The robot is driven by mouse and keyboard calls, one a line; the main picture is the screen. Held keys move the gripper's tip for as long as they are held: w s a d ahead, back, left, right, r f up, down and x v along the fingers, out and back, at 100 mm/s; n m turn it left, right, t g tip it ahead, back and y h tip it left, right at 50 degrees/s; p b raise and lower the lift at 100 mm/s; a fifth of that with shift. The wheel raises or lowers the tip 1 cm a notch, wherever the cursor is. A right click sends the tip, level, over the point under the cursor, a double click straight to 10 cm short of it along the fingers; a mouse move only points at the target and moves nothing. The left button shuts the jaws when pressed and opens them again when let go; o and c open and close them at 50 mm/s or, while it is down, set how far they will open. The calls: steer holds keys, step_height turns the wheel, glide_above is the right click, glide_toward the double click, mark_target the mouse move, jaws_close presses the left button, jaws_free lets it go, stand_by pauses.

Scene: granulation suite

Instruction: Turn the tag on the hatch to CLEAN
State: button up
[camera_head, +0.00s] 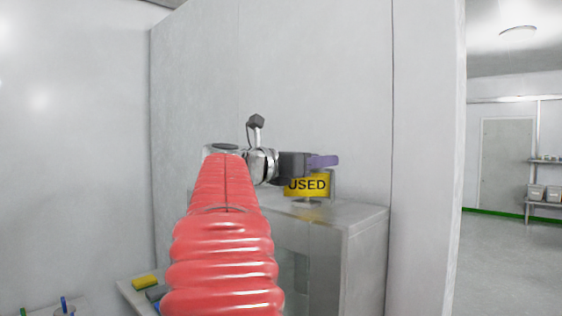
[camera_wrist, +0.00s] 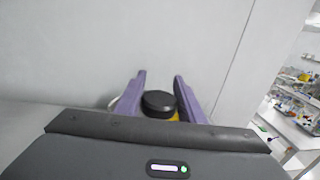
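The yellow tag (camera_head: 308,185) reads USED and faces the head camera. It stands on a small round base on top of the steel hatch (camera_head: 365,220). My gripper (camera_head: 326,161) is at the tag's upper edge in the head view. In the wrist view its purple fingers (camera_wrist: 160,82) are apart, one on each side of a round black knob (camera_wrist: 159,100). A narrow gap seems to show beside the knob. A bit of the yellow tag (camera_wrist: 174,117) shows below the knob; the rest is hidden by the gripper body.
A pale wall stands close behind the hatch. A low shelf at lower left holds a yellow sponge (camera_head: 145,282) and other small items. Open floor (camera_head: 505,270) and a far rack (camera_head: 543,190) lie at the right.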

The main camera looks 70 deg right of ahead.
steer(key=shift+d, duration=0.1)
steer(key=c, duration=0.6)
steer(key=shift+w+f+n+t+h, duration=0.1)
steer(key=shift+n+t+h, duration=0.3)
steer(key=shift+n+t, duration=0.3)
steer(key=shift+w+d+n+t+h, duration=0.1)
steer(key=shift+w+n+t+h, duration=0.15)
steer(key=shift+n+t, duration=0.6)
steer(key=shift+w+n+t+h, duration=0.2)
steer(key=shift+n+t, duration=0.2)
steer(key=shift+t, duration=0.9)
steer(key=shift+w+d+n+t+h, duration=0.1)
steer(key=shift+w+n+t+h, duration=0.15)
steer(key=shift+n+t, duration=0.6)
steer(key=shift+w+n+t, duration=0.2)
steer(key=shift+n+t, duration=0.1)
steer(key=shift+t, duration=0.7)
steer(key=o, duration=1)
steer(key=shift+a, duration=0.1)
